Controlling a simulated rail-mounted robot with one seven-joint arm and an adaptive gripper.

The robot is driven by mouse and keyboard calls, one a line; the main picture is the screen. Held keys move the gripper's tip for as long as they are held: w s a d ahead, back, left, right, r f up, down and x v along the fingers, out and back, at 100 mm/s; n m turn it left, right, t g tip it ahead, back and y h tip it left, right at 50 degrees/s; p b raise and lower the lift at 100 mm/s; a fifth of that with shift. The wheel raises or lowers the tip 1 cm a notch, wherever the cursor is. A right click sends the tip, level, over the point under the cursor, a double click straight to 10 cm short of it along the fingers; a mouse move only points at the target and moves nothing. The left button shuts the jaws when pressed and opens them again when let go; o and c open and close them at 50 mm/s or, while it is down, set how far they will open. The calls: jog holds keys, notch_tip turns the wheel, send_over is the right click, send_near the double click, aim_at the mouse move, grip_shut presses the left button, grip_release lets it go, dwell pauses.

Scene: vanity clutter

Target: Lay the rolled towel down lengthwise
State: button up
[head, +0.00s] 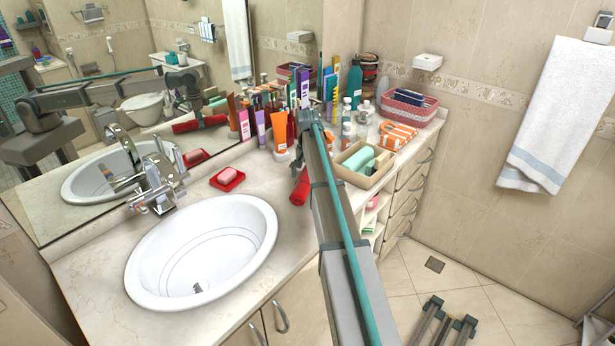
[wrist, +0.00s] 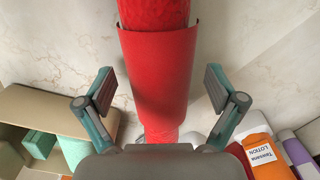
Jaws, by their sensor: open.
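The rolled towel (wrist: 158,65) is red, with a smooth wider band around its middle. In the wrist view it runs from the top edge down between the fingers of my gripper (wrist: 160,88). The fingers are open, one on each side, with visible gaps to the towel. In the head view only one red end of the towel (head: 299,189) shows at the counter beside my arm, which hides the rest. Whether the towel touches the palm is hidden.
A beige bin (head: 364,172) with green and white items stands right of my arm. Several tubes and bottles, including an orange lotion tube (head: 279,131), crowd the back. A soap dish (head: 227,180) and the sink (head: 203,250) lie left. Bare counter (wrist: 50,45) shows beside the towel.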

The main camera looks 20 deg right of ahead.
jog(key=shift+f, duration=0.1)
jog(key=shift+c, duration=0.2)
jog(key=c, duration=1.5)
